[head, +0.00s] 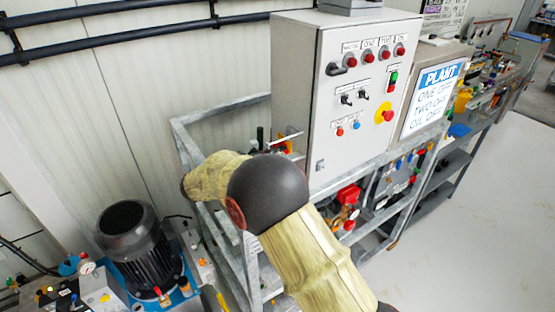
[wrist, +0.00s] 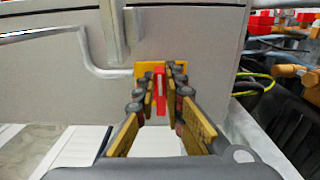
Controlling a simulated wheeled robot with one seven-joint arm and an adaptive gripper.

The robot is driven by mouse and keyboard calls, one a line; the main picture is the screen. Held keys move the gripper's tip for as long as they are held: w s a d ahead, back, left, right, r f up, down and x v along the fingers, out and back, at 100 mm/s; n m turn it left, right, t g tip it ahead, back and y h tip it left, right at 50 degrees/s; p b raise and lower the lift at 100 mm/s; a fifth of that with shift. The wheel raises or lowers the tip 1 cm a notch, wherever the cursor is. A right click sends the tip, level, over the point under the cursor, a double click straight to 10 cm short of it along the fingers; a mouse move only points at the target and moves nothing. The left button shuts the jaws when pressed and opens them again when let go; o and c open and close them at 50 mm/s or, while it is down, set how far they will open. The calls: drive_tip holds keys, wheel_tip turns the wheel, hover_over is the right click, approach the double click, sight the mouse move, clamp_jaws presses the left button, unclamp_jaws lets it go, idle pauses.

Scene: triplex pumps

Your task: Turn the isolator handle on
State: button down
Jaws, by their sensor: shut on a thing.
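The isolator handle (wrist: 159,84) is a small red upright bar in the wrist view. It sits on a yellow backplate (wrist: 149,70) on the side of a grey cabinet. My gripper (wrist: 160,92) has its two yellow and dark fingers on either side of the red bar, closed on it. The fingers cover the sides of the bar and part of the plate. In the head view, my arm hides most of this area.
The grey control cabinet (head: 335,110) stands on a galvanised frame (head: 225,118). A bent grey pipe (wrist: 95,62) runs close left of the handle in the wrist view. A black motor (head: 135,250) stands lower left. The floor (head: 490,210) at right is clear.

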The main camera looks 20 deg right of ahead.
drive_tip(key=shift+f+m, duration=0.1)
drive_tip(key=shift+m, duration=0.2)
drive_tip(key=c, duration=1.9)
unclamp_jaws()
drive_tip(key=shift+a, duration=0.1)
drive_tip(key=v, duration=1.2)
